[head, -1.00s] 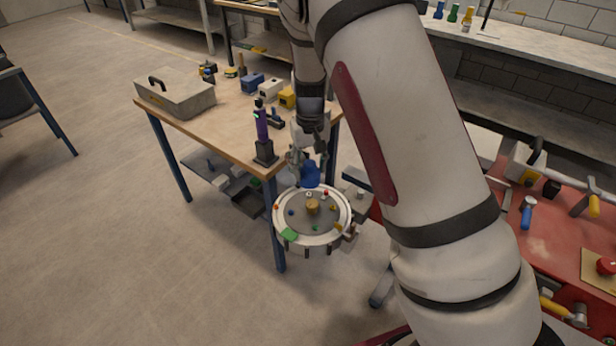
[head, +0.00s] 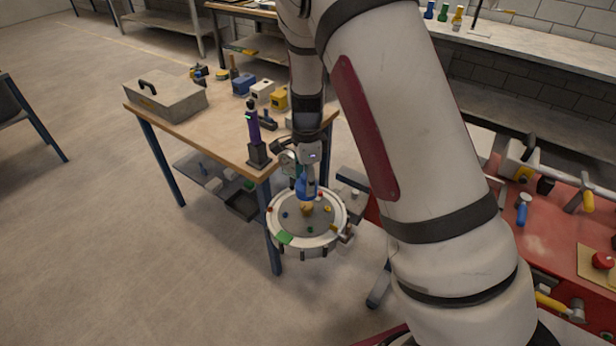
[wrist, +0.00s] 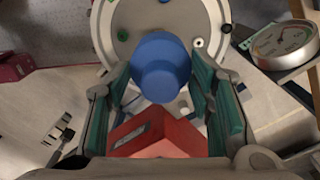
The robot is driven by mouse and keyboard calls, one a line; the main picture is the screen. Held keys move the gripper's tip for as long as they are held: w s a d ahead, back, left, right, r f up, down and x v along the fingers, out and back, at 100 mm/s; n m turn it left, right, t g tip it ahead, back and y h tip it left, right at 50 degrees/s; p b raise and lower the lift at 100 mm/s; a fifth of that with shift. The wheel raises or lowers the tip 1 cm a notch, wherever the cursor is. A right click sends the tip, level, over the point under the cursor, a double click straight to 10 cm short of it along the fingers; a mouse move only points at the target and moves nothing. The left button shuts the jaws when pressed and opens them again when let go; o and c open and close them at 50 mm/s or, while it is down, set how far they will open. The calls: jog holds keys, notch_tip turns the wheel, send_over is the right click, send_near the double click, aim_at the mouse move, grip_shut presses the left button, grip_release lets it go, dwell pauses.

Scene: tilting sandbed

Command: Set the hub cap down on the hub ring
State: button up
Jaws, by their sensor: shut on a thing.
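The blue hub cap (head: 307,188) is held in my gripper (head: 306,178) above the round white tilting bed. In the wrist view the cap (wrist: 160,62) sits between the green-padded fingers of my gripper (wrist: 160,84). The tan hub piece (head: 307,209), seemingly the hub ring, stands at the middle of the bed, just below the cap in the head view. I cannot tell whether cap and ring touch. In the wrist view the cap hides the ring.
A wooden table (head: 205,125) with a grey case (head: 166,97) stands behind left. A round dial (wrist: 283,42) shows beside the bed. A red bench (head: 555,235) is at right.

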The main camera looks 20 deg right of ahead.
jog(key=shift+m, duration=0.4)
jog(key=b, duration=0.1)
send_over(307, 205)
jog(key=shift+f, duration=2.15)
jog(key=shift+f, duration=0.25)
jog(key=shift+f+b, duration=0.35)
jog(key=shift+b, duration=0.05)
jog(key=shift+f+b, duration=0.45)
jog(key=shift+f, duration=0.65)
jog(key=shift+f, duration=0.3)
jog(key=shift+f, duration=0.3)
